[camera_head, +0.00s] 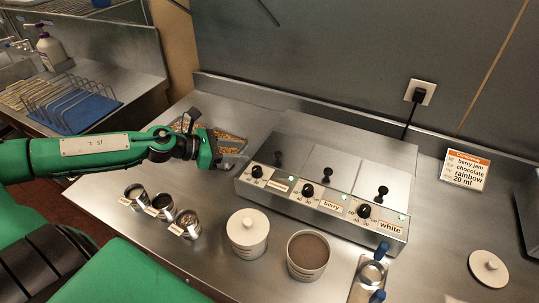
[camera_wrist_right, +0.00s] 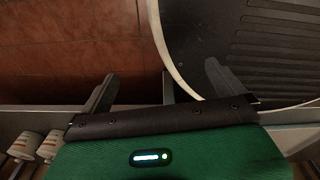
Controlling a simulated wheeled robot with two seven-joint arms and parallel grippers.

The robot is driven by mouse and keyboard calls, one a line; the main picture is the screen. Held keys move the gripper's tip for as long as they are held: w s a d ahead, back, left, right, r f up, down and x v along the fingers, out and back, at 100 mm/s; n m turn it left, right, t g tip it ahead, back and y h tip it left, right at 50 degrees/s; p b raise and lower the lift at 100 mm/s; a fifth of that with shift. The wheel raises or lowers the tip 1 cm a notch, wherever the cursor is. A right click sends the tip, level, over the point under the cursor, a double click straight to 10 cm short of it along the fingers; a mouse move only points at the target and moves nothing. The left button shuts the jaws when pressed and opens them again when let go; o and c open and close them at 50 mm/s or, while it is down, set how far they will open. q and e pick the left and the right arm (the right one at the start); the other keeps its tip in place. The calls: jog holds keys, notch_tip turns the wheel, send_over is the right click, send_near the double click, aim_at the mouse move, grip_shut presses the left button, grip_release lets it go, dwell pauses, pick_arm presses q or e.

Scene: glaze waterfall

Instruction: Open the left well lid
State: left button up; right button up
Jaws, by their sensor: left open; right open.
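A steel three-well warmer stands on the counter with three flat lids. The left well lid (camera_head: 302,141) lies shut, with a black knob (camera_head: 278,158) near its front edge. The middle lid (camera_head: 339,164) and the right lid (camera_head: 388,181) also lie flat. My left gripper (camera_head: 238,162) is open and empty, at the warmer's left end, left of the left lid's knob and apart from it. My right gripper (camera_wrist_right: 158,84) is open and empty in the right wrist view, above a floor and a dark ridged surface. It does not show in the head view.
A lidded white tub (camera_head: 247,232) and an open tub of brown contents (camera_head: 308,255) stand before the warmer. Several small steel cups (camera_head: 161,207) stand at left. A tray of sprinkles (camera_head: 229,138) lies behind my left gripper. An order card (camera_head: 465,170) and a loose round lid (camera_head: 488,267) are at right.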

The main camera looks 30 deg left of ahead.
aim_at(275, 154)
pick_arm(q)
jog(key=shift+w+d+f, duration=0.1)
jog(key=shift+w+d, duration=0.2)
jog(key=shift+w+d+f, duration=0.2)
jog(key=shift+w+d, duration=0.2)
jog(key=shift+w, duration=0.05)
jog(key=shift+w+d+r, duration=0.1)
jog(key=shift+w, duration=0.05)
jog(key=shift+p+x, duration=0.9)
jog(key=shift+x, duration=0.1)
jog(key=p+x, duration=0.2)
jog(key=x, duration=0.2)
jog(key=shift+p+x, duration=0.6)
jog(key=shift+x, duration=0.45)
pick_arm(e)
jog(key=shift+s+r, duration=0.25)
jog(key=shift+r, duration=1)
jog(key=shift+s+r, duration=0.25)
jog(key=shift+r, duration=1)
pick_arm(q)
grip_shut()
